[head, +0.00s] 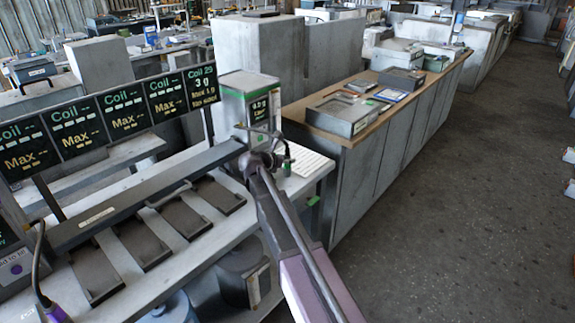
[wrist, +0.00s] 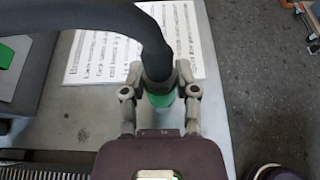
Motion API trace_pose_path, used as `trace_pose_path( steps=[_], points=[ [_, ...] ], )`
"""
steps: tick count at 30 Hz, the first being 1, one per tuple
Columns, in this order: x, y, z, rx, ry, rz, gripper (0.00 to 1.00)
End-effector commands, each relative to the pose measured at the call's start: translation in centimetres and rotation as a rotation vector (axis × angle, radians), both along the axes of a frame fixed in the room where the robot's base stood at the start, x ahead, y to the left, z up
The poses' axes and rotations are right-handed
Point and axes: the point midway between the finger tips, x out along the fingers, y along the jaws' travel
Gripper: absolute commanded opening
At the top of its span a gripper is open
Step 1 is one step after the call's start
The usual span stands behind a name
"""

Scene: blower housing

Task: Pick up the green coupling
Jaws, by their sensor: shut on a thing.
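The green coupling (wrist: 162,99) sits between the fingers of my gripper (wrist: 161,90) in the wrist view. A thick black hose (wrist: 120,15) runs into its top and hides part of it. The fingers close on it from both sides. In the head view the coupling (head: 287,163) shows small at the end of my arm, beside the white and green unit (head: 246,100) with a lit display. It is upright, above the light bench top. My gripper is hard to make out there.
A printed sheet (wrist: 108,58) lies on the bench behind the coupling. A row of Coil display panels (head: 113,112) and several dark plates (head: 181,216) are at left. A wood-topped counter (head: 390,115) stands behind. The floor (head: 480,200) at right is open.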

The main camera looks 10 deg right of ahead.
Motion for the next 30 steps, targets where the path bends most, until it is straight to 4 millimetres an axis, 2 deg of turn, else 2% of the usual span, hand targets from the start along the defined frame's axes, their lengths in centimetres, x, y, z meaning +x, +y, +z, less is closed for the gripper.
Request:
trace_pose_path(
  steps=[14, 27, 30],
  points=[
    [0.0, 0.0, 0.7, 0.000, 0.000, 0.000, 0.00],
    [0.0, 0.0, 4.2, 0.000, 0.000, 0.000, 0.00],
    [-3.1, 0.0, 3.9, 0.000, 0.000, 0.000, 0.00]
  ],
)
